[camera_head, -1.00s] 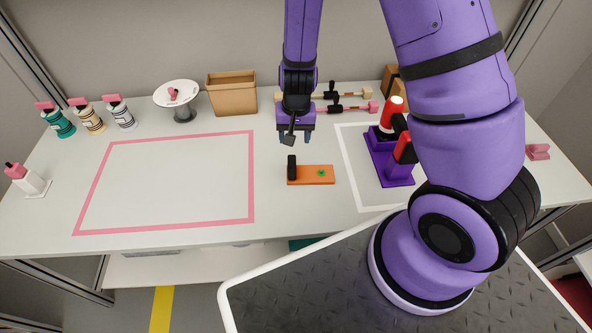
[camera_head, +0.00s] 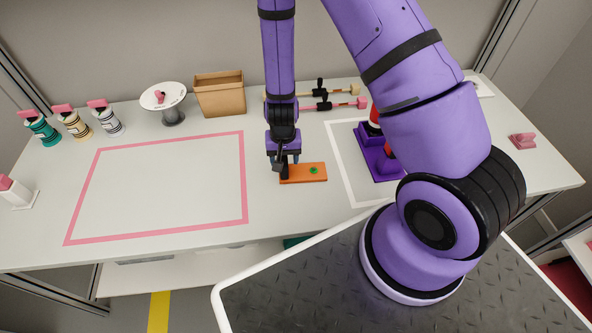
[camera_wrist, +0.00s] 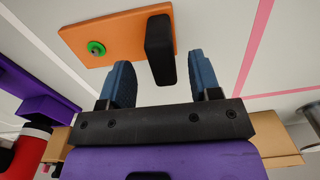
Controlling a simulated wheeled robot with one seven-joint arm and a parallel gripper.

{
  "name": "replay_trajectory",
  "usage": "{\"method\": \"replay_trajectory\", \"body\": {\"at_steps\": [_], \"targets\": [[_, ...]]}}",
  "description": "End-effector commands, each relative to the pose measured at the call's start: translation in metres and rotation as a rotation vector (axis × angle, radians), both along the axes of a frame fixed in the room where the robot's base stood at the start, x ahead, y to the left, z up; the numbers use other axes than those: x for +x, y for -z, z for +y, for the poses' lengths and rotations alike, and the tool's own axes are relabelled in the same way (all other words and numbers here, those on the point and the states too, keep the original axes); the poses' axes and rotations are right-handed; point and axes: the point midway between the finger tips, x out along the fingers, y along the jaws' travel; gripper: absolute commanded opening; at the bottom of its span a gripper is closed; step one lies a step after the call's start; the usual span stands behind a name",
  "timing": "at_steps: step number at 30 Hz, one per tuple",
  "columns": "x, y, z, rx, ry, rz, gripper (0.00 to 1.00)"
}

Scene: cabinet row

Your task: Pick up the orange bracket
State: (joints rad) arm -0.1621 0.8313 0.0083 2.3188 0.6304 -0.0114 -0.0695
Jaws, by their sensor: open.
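The orange bracket (camera_head: 305,173) lies flat on the white table, between the pink outline and the white outline. It has a green round spot (camera_head: 314,170) and, at its left end, an upright black block. In the wrist view the orange plate (camera_wrist: 115,38) shows at the top, with the black block (camera_wrist: 160,50) standing up from it. My gripper (camera_head: 287,160) is at the bracket's left end. In the wrist view its blue fingers (camera_wrist: 162,85) are apart, with the black block lined up between them. Contact with the block is not visible.
A purple fixture (camera_head: 372,155) stands to the right, partly hidden by my arm. Two clamp-like tools (camera_head: 335,105), a cardboard bin (camera_head: 220,95) and a round stand (camera_head: 165,98) are behind. The pink-outlined area (camera_head: 160,185) on the left is empty.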

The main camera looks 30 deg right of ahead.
Motion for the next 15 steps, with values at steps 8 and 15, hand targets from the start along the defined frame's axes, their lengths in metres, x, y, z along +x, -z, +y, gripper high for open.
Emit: {"method": "replay_trajectory", "body": {"at_steps": [8, 15], "targets": [[0.004, 0.034, 0.000, 0.000, 0.002, 0.003, 0.57], [0.004, 0.044, 0.001, 0.000, 0.001, 0.001, 0.57]]}}
